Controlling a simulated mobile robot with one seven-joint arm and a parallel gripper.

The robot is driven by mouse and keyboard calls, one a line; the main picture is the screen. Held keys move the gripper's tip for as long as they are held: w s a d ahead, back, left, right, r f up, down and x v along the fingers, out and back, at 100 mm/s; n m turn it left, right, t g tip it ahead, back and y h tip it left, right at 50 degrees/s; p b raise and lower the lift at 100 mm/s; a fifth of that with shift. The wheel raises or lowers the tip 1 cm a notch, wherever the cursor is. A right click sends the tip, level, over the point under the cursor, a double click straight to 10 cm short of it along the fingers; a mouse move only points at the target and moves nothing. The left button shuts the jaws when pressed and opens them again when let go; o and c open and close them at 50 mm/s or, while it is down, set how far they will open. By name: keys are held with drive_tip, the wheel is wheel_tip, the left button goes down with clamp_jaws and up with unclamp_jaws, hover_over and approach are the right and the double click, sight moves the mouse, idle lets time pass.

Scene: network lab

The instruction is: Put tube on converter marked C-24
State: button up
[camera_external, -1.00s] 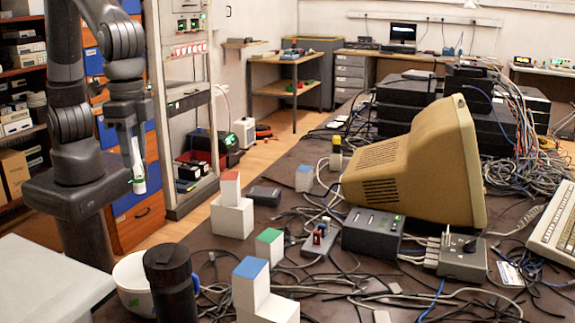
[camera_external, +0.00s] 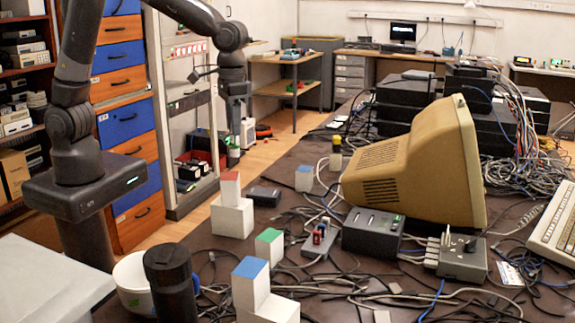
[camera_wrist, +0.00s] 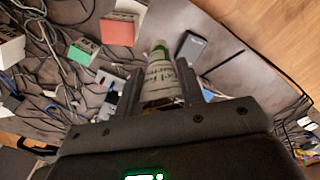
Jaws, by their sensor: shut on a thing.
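My gripper (camera_external: 235,125) is shut on a tube (camera_external: 233,152), a pale cylinder with green parts. It hangs roughly upright beyond the far left part of the dark table. In the wrist view the tube (camera_wrist: 160,76), white with green lettering, stands between the two fingers of the gripper (camera_wrist: 160,94). No mark C-24 is legible, so I cannot tell which device is that converter. Small dark boxes are on the table: one (camera_external: 264,196) beside the red-topped block, and a larger one (camera_external: 372,232) in front of the monitor.
White blocks with a red top (camera_external: 230,188), green top (camera_external: 268,247) and blue top (camera_external: 250,282) stand on the table among loose cables. A beige monitor (camera_external: 430,160) fills the middle right. A black cylinder (camera_external: 170,285) and white bowl (camera_external: 132,275) are at front left.

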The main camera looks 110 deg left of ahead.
wheel_tip(320, 180, down, 4)
drive_tip(key=shift+a+r, duration=0.15)
drive_tip(key=shift+r, duration=0.1)
drive_tip(key=shift+w+a+f, duration=0.35)
drive_tip(key=shift+a+f, duration=1.45)
drive_tip(key=shift+a, duration=0.05)
drive_tip(key=shift+w+a+f, duration=0.4)
drive_tip(key=shift+a+f, duration=1.4)
drive_tip(key=shift+w+a+f, duration=0.35)
drive_tip(key=shift+a+f, duration=1.45)
drive_tip(key=shift+a, duration=0.05)
drive_tip(key=shift+f, duration=0.1)
drive_tip(key=o, duration=1.2)
